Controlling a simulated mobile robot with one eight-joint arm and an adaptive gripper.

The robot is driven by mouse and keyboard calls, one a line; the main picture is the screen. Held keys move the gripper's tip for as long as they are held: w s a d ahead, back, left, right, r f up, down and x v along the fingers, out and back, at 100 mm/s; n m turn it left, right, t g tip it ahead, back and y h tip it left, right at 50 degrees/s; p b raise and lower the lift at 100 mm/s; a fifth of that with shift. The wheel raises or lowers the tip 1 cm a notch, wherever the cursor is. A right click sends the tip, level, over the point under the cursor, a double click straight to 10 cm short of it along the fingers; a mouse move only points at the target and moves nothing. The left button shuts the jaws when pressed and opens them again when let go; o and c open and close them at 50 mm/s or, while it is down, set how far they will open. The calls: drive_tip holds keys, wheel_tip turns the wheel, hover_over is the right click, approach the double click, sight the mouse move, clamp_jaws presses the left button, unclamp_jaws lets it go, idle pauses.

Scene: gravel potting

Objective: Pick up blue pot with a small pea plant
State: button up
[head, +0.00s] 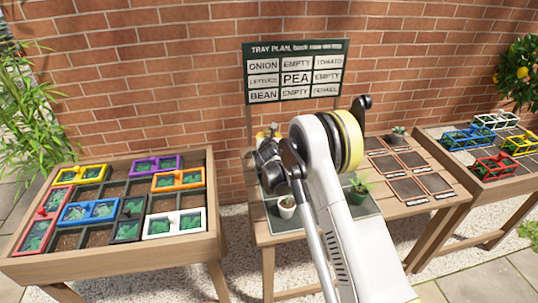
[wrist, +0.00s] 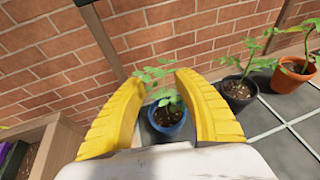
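The blue pot (wrist: 168,124) with a small leafy green plant (wrist: 160,85) stands upright in the wrist view, between the two yellow fingers of my gripper (wrist: 166,82). The fingers are open, one on each side, with a gap visible beside the pot. No grip contact is visible. In the head view, my arm covers much of the middle table, and I cannot make out the blue pot there. The tray plan board (head: 296,72) stands against the wall and shows PEA in larger letters at its centre.
In the wrist view, a dark pot (wrist: 238,103) and an orange pot (wrist: 291,80), both planted, stand to the right. In the head view, a white pot (head: 287,211) and a green pot (head: 357,196) flank my arm. A planter table (head: 110,258) stands left.

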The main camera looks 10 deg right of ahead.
clamp_jaws()
